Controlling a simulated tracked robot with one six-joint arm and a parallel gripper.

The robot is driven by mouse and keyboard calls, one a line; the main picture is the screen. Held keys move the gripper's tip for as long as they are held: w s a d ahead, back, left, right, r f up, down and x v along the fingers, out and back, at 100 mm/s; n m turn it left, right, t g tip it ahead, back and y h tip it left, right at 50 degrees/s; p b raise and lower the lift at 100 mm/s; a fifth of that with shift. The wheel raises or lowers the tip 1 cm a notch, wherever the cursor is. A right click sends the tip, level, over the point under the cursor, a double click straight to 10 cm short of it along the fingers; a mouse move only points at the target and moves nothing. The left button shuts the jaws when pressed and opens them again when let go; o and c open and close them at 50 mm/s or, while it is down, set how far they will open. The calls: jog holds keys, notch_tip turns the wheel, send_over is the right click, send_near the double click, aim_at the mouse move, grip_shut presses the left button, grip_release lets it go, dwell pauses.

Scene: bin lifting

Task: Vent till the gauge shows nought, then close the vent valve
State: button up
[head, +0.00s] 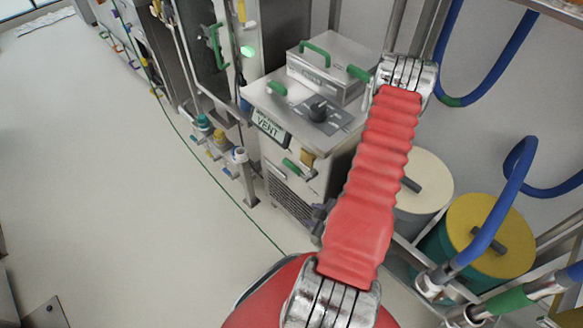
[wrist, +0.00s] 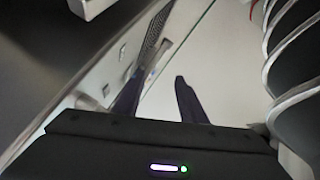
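A metal cabinet (head: 300,110) stands in the middle of the head view with a "VENT" label (head: 268,127) on its upper front edge. Below the label, a green lever (head: 292,166) sits on the front face beside a yellow tag (head: 307,157). I cannot tell for sure that this lever is the vent valve. No gauge reading is legible. My gripper (wrist: 158,82) shows in the wrist view as two dark fingers, apart, with nothing between them. In the head view, dark parts of it show beside my red arm, low in front of the cabinet.
A black knob (head: 318,110) and green handles are on the cabinet top. A yellow-topped drum (head: 490,235) and a cream-topped drum (head: 425,180) stand right. Blue hoses (head: 510,195) and metal rails are at the right. The floor (head: 130,200) at left is clear.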

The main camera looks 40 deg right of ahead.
notch_tip(320, 180, up, 3)
jog(key=w+n+t+h, duration=0.1)
jog(key=w+n+t, duration=0.1)
jog(key=t, duration=0.1)
jog(key=n+t+h, duration=0.2)
jog(key=t, duration=0.2)
send_near(295, 172)
jog(key=shift+s+a+r, duration=0.15)
jog(key=shift+s+r, duration=0.05)
jog(key=shift+s, duration=0.2)
jog(key=shift+w, duration=0.15)
jog(key=shift+x, duration=6.75)
jog(key=shift+f, duration=0.15)
jog(key=shift+c, duration=0.7)
grip_shut()
